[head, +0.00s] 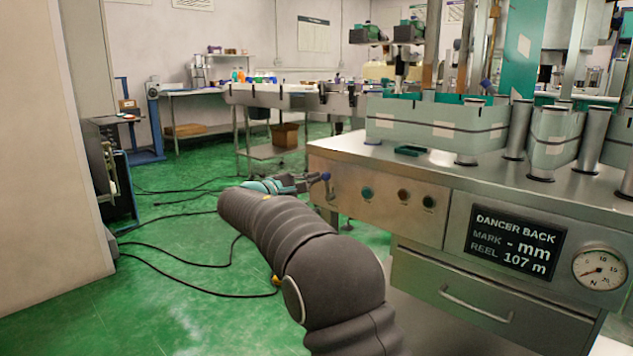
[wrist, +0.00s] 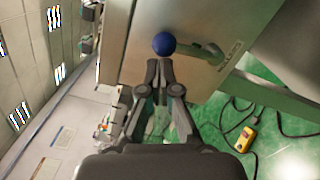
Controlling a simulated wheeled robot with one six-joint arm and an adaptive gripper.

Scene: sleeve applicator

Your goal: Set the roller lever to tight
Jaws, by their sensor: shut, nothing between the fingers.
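The roller lever has a blue ball knob (head: 326,176) at the left end of the machine's front panel. In the wrist view the blue knob (wrist: 164,43) sits just beyond my fingertips, with a metal arm (wrist: 200,51) running right from it. My gripper (head: 306,182) is at the knob's left in the head view. In the wrist view my gripper (wrist: 158,67) is shut and empty, its tips at or very close to the knob; I cannot tell whether they touch.
The steel machine (head: 450,150) carries a teal web around metal rollers. Its panel has several round buttons, a black display (head: 515,241) reading "DANCER BACK, MARK - mm, REEL 107 m", and a gauge (head: 600,268). A drawer is below. Cables (head: 180,262) lie on the green floor.

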